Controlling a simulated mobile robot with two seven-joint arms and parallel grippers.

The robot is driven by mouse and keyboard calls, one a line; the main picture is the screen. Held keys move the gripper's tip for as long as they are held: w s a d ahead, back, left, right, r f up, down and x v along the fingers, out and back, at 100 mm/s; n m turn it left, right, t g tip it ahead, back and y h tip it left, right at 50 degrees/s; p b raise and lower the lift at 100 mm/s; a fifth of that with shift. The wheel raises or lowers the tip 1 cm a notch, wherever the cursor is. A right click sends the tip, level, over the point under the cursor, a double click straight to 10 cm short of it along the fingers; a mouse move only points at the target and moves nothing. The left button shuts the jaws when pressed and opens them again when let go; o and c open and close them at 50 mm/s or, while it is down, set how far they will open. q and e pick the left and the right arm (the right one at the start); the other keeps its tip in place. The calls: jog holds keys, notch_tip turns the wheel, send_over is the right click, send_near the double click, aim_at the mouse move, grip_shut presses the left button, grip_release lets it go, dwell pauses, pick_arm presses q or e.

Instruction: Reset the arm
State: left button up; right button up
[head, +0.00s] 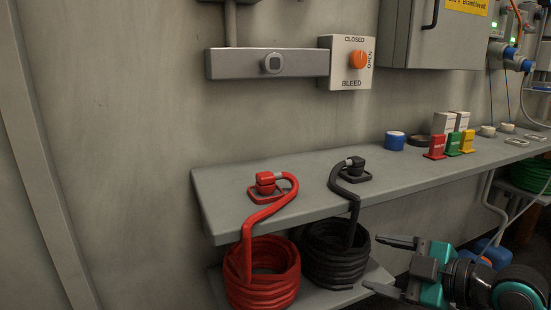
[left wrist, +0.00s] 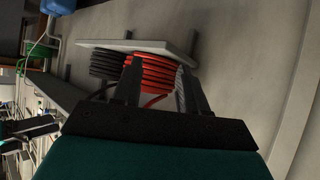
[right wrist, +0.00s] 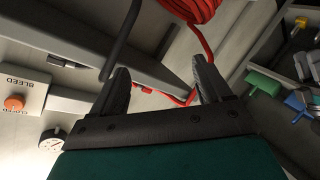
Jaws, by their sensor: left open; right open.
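My right gripper (head: 372,264) is at the lower right of the head view, in front of the shelf and right of the black hose coil. Its fingers are apart with nothing between them; they also show in the right wrist view (right wrist: 160,66). My left gripper (left wrist: 158,68) shows only in its own wrist view, open. The red hose coil (left wrist: 152,72) appears beyond and between its fingers; I cannot tell how far away. In the head view the red coil (head: 262,285) and the black coil (head: 336,262) sit on a lower shelf.
The grey upper shelf (head: 225,190) holds red (head: 266,184) and black (head: 355,170) hose ends, blue tape (head: 395,140) and coloured tags (head: 453,143). A valve box with an orange knob (head: 358,60) is on the wall. The floor at right is cluttered.

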jog(key=s+a+f+m+h, duration=0.3)
jog(key=s+f+m, duration=0.45)
jog(key=f, duration=0.25)
jog(key=s+a+f+m+h, duration=0.3)
jog(key=s+f+m, duration=0.45)
jog(key=f, duration=0.25)
pick_arm(q)
jog(key=s+a+r+y+p, duration=0.1)
jog(key=a+r+p, duration=0.1)
jog(key=r+p, duration=0.5)
jog(key=s+a+r+p, duration=0.1)
jog(key=r+p, duration=0.6)
jog(key=p, duration=0.7)
jog(key=shift+s+a+y+p, duration=0.3)
jog(key=shift+a+y+p, duration=0.1)
jog(key=shift+a, duration=0.4)
pick_arm(e)
jog(key=s+d+r, duration=0.1)
jog(key=d+r, duration=0.1)
jog(key=r, duration=0.5)
jog(key=s+d+r+h, duration=0.1)
jog(key=d+r, duration=0.1)
jog(key=r, duration=0.5)
jog(key=shift+s+n+h, duration=0.25)
jog(key=shift+n+h, duration=0.05)
